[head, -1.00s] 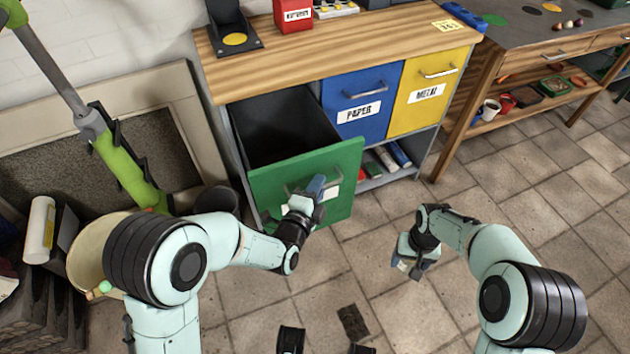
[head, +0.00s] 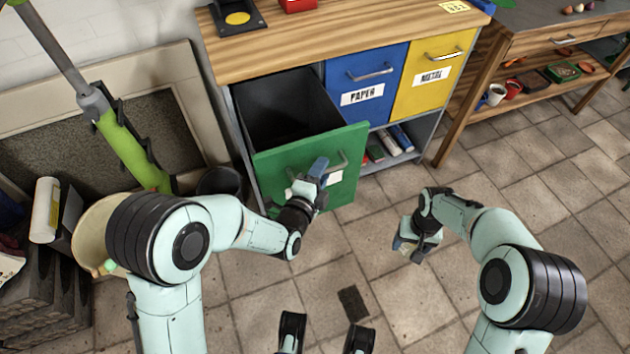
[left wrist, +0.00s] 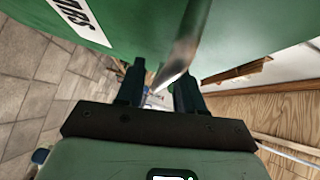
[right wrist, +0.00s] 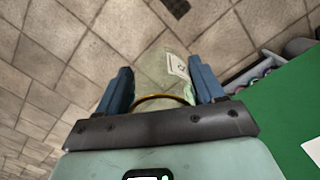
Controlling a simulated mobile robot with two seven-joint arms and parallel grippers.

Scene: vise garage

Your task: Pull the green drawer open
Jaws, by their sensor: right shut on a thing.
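The green drawer (head: 275,168) stands pulled out of the cabinet, and its dark empty inside shows. Its grey handle is on the front panel; in the left wrist view the handle (left wrist: 178,66) crosses near the fingertips. My left gripper (head: 319,168) is at the handle, with its fingers apart; the left wrist view shows a gap between them (left wrist: 159,88). I cannot tell whether they touch the handle. My right gripper (head: 408,246) is over the floor to the right, shut on a clear jar with a white label (right wrist: 165,75).
The blue PAPER drawer (head: 366,75) and yellow METAL drawer (head: 432,72) are closed, right of the green one. An open shelf (head: 388,160) lies below them. A green pole tool (head: 125,145) and beige bin (head: 92,235) stand left. The floor at right is clear.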

